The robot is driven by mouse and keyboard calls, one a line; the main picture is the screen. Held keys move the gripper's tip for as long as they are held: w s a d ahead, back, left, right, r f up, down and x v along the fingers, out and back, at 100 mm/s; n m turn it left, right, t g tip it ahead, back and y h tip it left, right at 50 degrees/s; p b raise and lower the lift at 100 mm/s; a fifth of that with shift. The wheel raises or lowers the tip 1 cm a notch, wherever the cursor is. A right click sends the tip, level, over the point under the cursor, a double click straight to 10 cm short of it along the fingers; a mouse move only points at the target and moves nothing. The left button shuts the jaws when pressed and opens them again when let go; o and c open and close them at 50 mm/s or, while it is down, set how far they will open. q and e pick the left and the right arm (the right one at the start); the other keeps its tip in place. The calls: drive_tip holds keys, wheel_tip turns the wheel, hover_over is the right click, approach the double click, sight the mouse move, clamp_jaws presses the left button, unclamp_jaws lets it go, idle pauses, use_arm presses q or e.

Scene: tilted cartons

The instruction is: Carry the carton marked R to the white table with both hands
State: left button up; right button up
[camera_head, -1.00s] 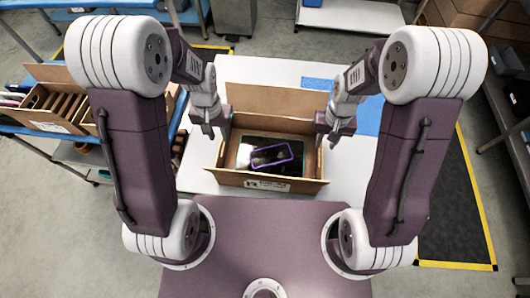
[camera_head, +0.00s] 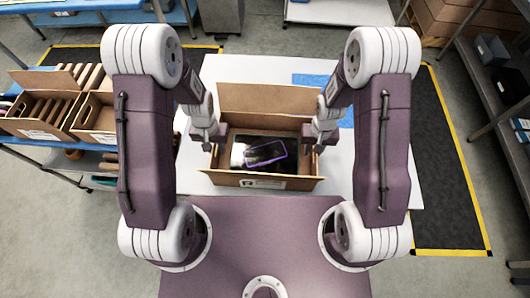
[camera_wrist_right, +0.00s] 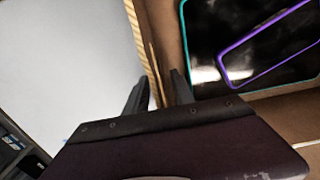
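The open brown carton marked R (camera_head: 228,179) rests on a white table (camera_head: 350,178) in the head view, with its label (camera_head: 262,183) on the near side. Dark flat items (camera_head: 265,153) with teal and purple outlines lie inside. My right gripper (camera_head: 317,145) is at the carton's right side wall. In the right wrist view, my right gripper's fingers (camera_wrist_right: 159,88) stand on either side of the wall's top edge (camera_wrist_right: 147,50), with small gaps; it looks open. My left gripper (camera_head: 209,145) is at the left side wall; its fingertips are too small to read.
Other cartons (camera_head: 40,115) stand on a rack at the left. A blue strip (camera_head: 310,80) lies on the table behind the carton. Shelving (camera_head: 490,95) stands at the right, beside a dark floor mat (camera_head: 440,185) with yellow edges.

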use_arm(q)
drive_tip(key=shift+f, duration=0.1)
clamp_jaws()
use_arm(e)
clamp_jaws()
idle(1.2)
